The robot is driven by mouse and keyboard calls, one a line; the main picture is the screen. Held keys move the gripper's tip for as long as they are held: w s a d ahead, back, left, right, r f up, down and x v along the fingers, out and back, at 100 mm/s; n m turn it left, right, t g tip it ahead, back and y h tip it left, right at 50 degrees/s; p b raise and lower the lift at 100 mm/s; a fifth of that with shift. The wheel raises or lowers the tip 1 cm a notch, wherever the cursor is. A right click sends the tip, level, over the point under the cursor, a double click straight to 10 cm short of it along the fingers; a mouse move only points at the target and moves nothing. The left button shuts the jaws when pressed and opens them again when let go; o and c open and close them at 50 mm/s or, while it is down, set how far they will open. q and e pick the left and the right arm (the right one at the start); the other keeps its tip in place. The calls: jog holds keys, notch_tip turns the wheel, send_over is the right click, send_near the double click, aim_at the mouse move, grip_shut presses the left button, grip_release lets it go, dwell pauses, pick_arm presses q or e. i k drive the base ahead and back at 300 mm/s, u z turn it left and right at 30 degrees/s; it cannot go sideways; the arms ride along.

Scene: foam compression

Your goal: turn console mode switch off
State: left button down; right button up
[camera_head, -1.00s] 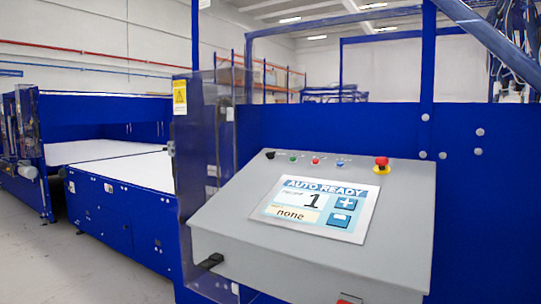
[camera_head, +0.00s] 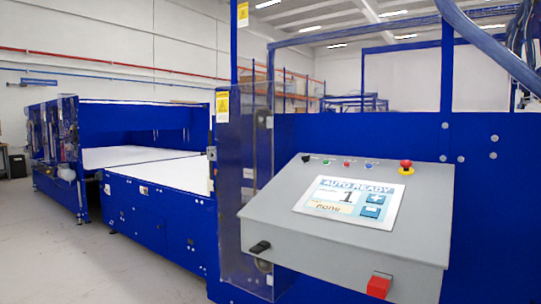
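The grey sloped console (camera_head: 265,208) stands at the right, in front of a blue machine panel. Its screen (camera_head: 347,203) reads "AUTO READY" with a large 1 and "none". A small black knob (camera_head: 306,158) sits at the left end of the top row of controls; it looks like a selector switch, but its setting is too small to read. A black handle (camera_head: 260,247) and a red block-like switch (camera_head: 379,286) are on the console's front face. I cannot tell for certain which is the mode switch. Neither of my grippers is in view.
Green, red and blue buttons and a red emergency stop (camera_head: 406,166) line the console's top. A clear guard panel (camera_head: 258,190) stands left of it. A long blue machine with a white bed (camera_head: 170,173) runs back left. Grey floor (camera_head: 60,260) at front left is clear.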

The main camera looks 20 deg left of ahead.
aim_at(305, 159)
jog(key=u, duration=2.1)
jog(key=i, duration=1.55)
jog(key=z, duration=1.85)
